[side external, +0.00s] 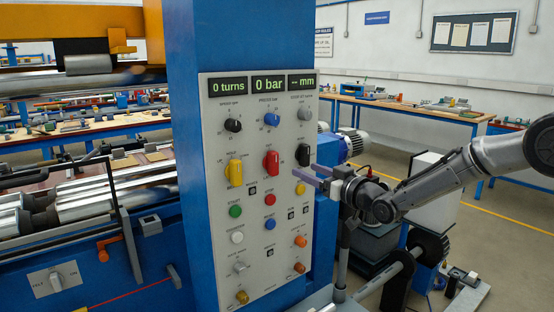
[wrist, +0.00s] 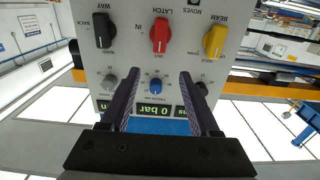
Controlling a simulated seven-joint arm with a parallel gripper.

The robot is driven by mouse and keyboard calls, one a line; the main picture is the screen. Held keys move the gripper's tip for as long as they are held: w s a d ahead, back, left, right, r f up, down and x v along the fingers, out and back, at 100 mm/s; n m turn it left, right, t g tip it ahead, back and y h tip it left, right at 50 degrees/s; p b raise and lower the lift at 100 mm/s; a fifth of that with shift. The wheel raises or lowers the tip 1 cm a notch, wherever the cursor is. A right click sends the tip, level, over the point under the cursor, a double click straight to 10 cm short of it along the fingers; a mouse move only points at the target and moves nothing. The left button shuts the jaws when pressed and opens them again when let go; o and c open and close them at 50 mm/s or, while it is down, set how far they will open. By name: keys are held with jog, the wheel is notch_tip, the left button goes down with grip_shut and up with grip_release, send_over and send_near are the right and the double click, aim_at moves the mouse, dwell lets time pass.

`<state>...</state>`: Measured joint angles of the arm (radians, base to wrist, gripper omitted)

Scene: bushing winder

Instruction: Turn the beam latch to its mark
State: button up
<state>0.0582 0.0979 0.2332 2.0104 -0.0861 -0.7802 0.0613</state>
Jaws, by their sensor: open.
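The red latch knob (side external: 271,163) is in the middle of a row of three turn knobs on the grey panel. In the wrist view the red knob (wrist: 160,34), seen upside down, has the word LATCH beside it and IN and OUT markings. Its grip stands upright, with one end toward OUT. My gripper (side external: 308,172) is in front of the panel, to the right of the red knob and apart from it. In the wrist view my gripper (wrist: 160,78) is open and empty, its fingers spread either side of a blue dial.
A yellow knob (side external: 234,171) and a black knob (side external: 303,154) flank the red one. Small dials, including a blue dial (side external: 272,119), sit above; several buttons sit below. Displays (side external: 268,84) top the panel. A blue column (side external: 243,35) carries it. The space in front is open.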

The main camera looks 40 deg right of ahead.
aim_at(276, 158)
jog(key=w, duration=1.3)
jog(key=shift+w+f, duration=0.15)
jog(key=shift+w, duration=0.25)
grip_shut()
